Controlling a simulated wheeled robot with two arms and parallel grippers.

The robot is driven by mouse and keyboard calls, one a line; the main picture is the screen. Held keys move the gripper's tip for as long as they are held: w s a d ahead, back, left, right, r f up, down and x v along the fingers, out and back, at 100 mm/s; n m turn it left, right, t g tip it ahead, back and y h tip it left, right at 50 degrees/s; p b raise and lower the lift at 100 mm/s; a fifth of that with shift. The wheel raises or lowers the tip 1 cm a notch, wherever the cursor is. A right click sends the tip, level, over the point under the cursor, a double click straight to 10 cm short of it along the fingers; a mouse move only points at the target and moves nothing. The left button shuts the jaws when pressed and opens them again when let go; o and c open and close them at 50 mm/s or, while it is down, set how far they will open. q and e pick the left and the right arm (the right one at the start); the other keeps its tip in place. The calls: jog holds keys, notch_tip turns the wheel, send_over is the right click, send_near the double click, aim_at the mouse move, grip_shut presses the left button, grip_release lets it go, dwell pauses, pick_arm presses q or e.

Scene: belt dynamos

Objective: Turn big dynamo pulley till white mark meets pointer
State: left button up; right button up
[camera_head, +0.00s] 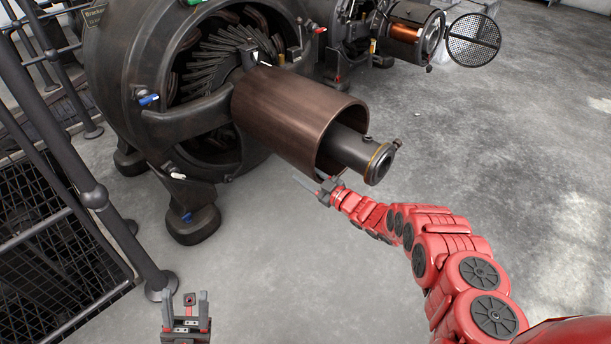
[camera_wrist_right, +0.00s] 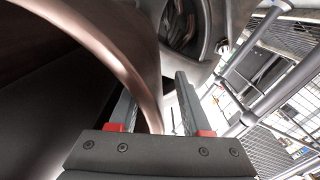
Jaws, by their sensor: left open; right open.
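The big dynamo's pulley (camera_head: 290,108) is a brown, open-ended drum around a dark shaft (camera_head: 365,152) in the head view. A small white patch (camera_head: 263,60) shows near its inner end; I cannot tell if it is the mark. I cannot make out the pointer clearly. My right gripper (camera_head: 312,184) is open at the lower front rim of the pulley. In the right wrist view the pulley's rim (camera_wrist_right: 135,75) runs between the open fingers (camera_wrist_right: 155,98); I cannot tell whether they touch it. My left gripper (camera_head: 187,298) is open and empty, low over the floor.
The dark dynamo housing (camera_head: 120,70) stands behind the pulley, on feet (camera_head: 192,226). A railing post (camera_head: 95,195) and mesh fence are at left. A smaller machine with a copper-coloured drum (camera_head: 407,32) and a round mesh guard (camera_head: 473,40) stands behind. The floor at right (camera_head: 520,150) is clear.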

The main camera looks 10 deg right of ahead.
grip_shut()
jog(key=shift+s+f, duration=0.1)
dwell(1.2)
